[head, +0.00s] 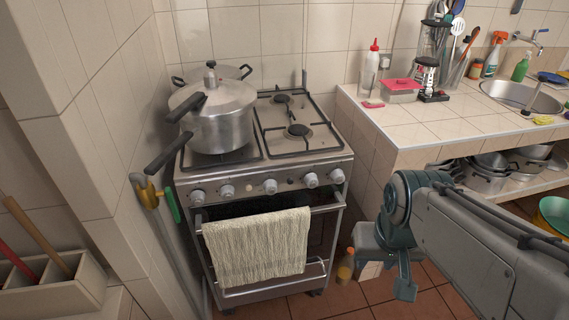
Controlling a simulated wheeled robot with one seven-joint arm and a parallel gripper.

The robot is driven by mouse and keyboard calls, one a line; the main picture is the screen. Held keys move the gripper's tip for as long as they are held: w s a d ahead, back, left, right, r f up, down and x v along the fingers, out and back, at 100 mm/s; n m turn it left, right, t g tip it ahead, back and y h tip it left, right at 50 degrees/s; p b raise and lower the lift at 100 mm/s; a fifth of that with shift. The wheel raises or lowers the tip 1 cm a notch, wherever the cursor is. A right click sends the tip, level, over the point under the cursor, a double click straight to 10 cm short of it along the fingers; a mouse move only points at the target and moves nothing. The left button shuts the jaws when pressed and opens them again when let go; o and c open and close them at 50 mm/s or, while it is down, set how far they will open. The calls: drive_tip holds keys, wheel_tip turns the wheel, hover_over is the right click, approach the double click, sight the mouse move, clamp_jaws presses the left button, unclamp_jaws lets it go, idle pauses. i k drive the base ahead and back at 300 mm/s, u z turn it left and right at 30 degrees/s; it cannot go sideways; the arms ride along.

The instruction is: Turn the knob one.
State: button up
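A stove (262,170) stands against the tiled wall in the head view. Several round metal knobs line its front panel: the leftmost knob (198,198), a second knob (227,191), a middle knob (270,186), another knob (311,180) and the rightmost knob (337,176). No label shows which is knob one. My gripper (399,280) hangs at the end of my arm, to the right of the stove and lower than the knobs, apart from all of them. Its fingers are too unclear to tell whether they are open or shut.
A pressure cooker (222,125) sits on the left burners, its long handle reaching past the stove's front left edge. A cream towel (257,248) hangs on the oven handle below the knobs. A tiled counter (435,125) stands to the right. A bottle (345,268) stands on the floor.

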sight(226, 190)
drive_tip(key=z, duration=1.05)
drive_tip(key=i, duration=0.75)
drive_tip(key=u, duration=2.75)
